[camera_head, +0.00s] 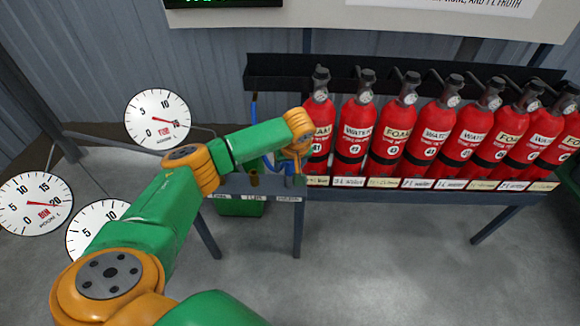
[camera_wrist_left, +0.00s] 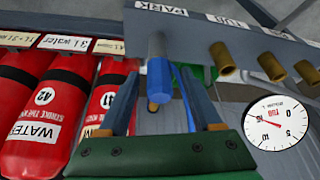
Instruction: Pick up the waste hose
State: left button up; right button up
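The waste hose end (camera_wrist_left: 158,78) shows in the left wrist view as a blue nozzle with a brass tip at the PARK place of the grey rail (camera_wrist_left: 206,40). My left gripper (camera_wrist_left: 158,92) is open, its two fingers on either side of the nozzle with a visible gap. In the head view my left gripper (camera_head: 292,168) is at the rail's PARK end, and my arm hides most of the hose there. A blue piece (camera_head: 268,162) shows beside it; I cannot tell if it is the hose. My right gripper is not in view.
Red extinguishers (camera_head: 357,125) stand in a row on a rack just right of the gripper. Brass stubs (camera_wrist_left: 270,67) are on the rail under other labels. Dial gauges (camera_head: 157,119) are at the left. A green bin (camera_head: 240,208) is below the rail.

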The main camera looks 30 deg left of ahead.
pick_arm(q)
grip_shut()
notch_tip(320, 180, up, 3)
jog(key=shift+w+p, duration=0.15)
jog(key=shift+p, duration=0.3)
jog(key=s+d+r+p, duration=0.6)
jog(key=s+d+r, duration=0.2)
jog(key=s+r, duration=0.2)
jog(key=shift+s, duration=0.75)
jog(key=shift+d, duration=0.15)
